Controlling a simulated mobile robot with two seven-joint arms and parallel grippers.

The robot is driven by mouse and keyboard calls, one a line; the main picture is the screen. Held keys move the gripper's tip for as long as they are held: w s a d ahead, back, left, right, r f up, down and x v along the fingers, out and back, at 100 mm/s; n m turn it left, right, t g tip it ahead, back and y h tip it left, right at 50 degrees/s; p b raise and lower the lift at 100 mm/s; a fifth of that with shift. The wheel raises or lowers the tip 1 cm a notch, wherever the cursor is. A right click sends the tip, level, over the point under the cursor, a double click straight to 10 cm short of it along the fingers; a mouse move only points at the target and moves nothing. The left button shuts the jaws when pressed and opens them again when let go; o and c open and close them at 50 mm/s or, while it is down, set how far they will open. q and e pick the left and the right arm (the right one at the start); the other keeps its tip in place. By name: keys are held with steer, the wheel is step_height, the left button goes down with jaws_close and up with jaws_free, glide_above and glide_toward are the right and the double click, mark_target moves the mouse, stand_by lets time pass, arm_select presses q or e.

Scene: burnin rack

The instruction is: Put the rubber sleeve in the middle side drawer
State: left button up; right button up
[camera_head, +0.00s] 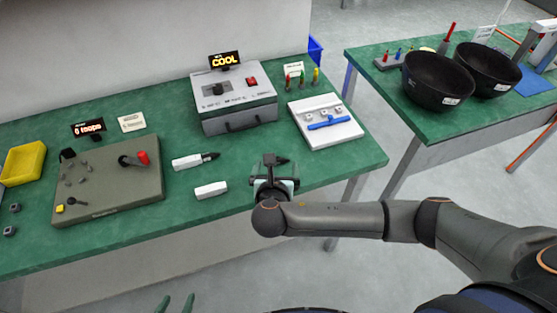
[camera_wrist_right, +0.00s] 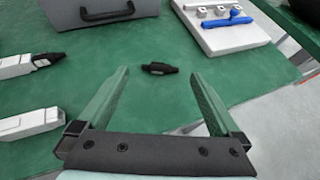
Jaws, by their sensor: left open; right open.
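A small black piece, which looks like the rubber sleeve (camera_wrist_right: 160,68), lies on the green bench top in the right wrist view. In the head view it shows just past my right gripper (camera_head: 275,172), partly hidden by it. In the wrist view my right gripper (camera_wrist_right: 155,95) is open and empty, its fingers pointing toward the sleeve, which appears between and beyond the tips. My left gripper (camera_head: 175,303) shows only its green fingertips at the bottom edge of the head view, apart and empty. I cannot make out a middle side drawer.
A grey box (camera_head: 238,110) with a front handle and a "COOL" display stands behind. A white tray (camera_head: 342,134) with a blue part is right of it. White blocks (camera_head: 211,190) lie left of the sleeve. A second bench (camera_head: 440,122) with black bowls stands right, across a gap.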

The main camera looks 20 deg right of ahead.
mark_target(278, 158)
steer(key=x, duration=0.5)
steer(key=shift+s+f+b, duration=0.1)
steer(key=shift+f+b, duration=0.2)
steer(key=shift+f, duration=0.05)
steer(key=c, duration=1.3)
steer(key=shift+c, duration=0.2)
steer(key=shift+r, duration=0.15)
